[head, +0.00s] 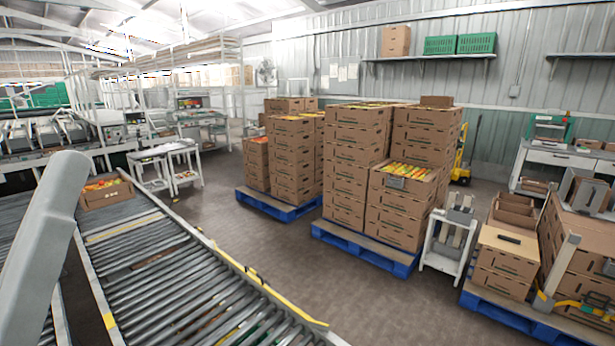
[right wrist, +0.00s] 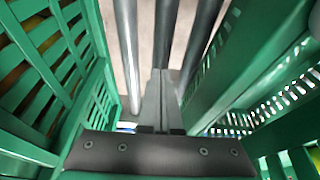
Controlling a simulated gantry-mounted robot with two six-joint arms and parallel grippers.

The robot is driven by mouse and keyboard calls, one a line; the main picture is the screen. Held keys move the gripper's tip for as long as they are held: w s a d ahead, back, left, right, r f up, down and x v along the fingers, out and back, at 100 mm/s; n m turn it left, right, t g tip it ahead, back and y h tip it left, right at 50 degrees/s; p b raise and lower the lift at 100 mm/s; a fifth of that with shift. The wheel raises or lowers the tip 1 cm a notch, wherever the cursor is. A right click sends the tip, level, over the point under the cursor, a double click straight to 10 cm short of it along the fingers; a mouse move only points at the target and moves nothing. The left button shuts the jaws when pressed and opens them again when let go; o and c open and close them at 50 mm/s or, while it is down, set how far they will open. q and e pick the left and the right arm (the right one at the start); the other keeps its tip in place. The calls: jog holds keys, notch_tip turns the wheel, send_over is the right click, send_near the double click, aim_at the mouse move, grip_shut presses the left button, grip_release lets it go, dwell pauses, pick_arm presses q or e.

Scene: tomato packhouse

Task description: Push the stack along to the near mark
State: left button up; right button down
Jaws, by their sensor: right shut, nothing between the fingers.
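In the right wrist view my right gripper (right wrist: 160,75) is shut and empty, its fingers pointing over metal rollers (right wrist: 128,40). Green slatted crate walls stand close on the left (right wrist: 97,95) and right (right wrist: 225,75) of it; I cannot tell whether they belong to one stack. Touching or apart is unclear. No green crate stack shows on the roller conveyor (head: 190,290) in the head view. A yellow strip (head: 125,228) crosses the rollers, and a short yellow patch (head: 109,321) is on the side rail; which is the near mark is unclear. My left gripper is not in view.
An open carton (head: 107,196) of produce sits at the conveyor's far end. A yellow-edged rail (head: 262,283) runs along its right side. Beyond open floor (head: 235,245), stacked cartons (head: 352,165) stand on blue pallets (head: 365,250). More cartons (head: 503,262) are at the right.

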jog(key=shift+w+a, duration=1.3)
jog(key=shift+a, duration=0.2)
jog(key=shift+w+a+b, duration=0.85)
jog(key=shift+w+a, duration=0.65)
jog(key=shift+a, duration=0.3)
jog(key=w+a+b, duration=0.1)
jog(key=w+a, duration=0.1)
jog(key=w+a+b, duration=0.1)
jog(key=w+a, duration=0.1)
jog(key=a, duration=0.1)
jog(key=shift+w+f+b, duration=0.1)
jog(key=shift+w+b, duration=0.1)
jog(key=shift+b, duration=0.2)
jog(key=shift+w+a, duration=0.25)
